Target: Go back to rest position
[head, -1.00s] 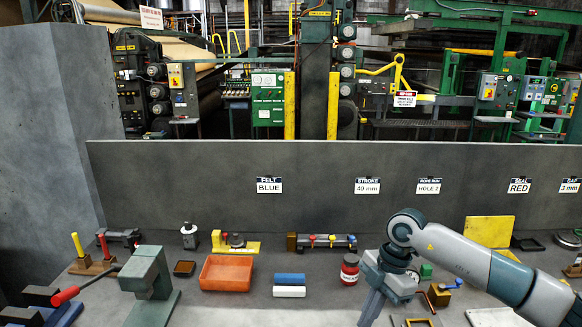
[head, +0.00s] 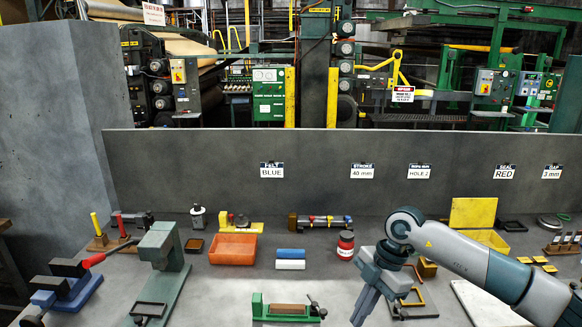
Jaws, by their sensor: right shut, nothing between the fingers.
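My right arm comes in from the right edge. My right gripper (head: 365,303) points down over the front of the grey bench (head: 225,300), with its fingers shut and empty. My left gripper and arm do not show.
A red-lidded jar (head: 345,246), an orange tray (head: 233,247), a blue roll (head: 290,253) and a white roll (head: 290,265) stand mid-bench. A green lever press (head: 160,260) is at left, a yellow box (head: 470,215) at right. A grey panel (head: 230,175) with labels closes the back.

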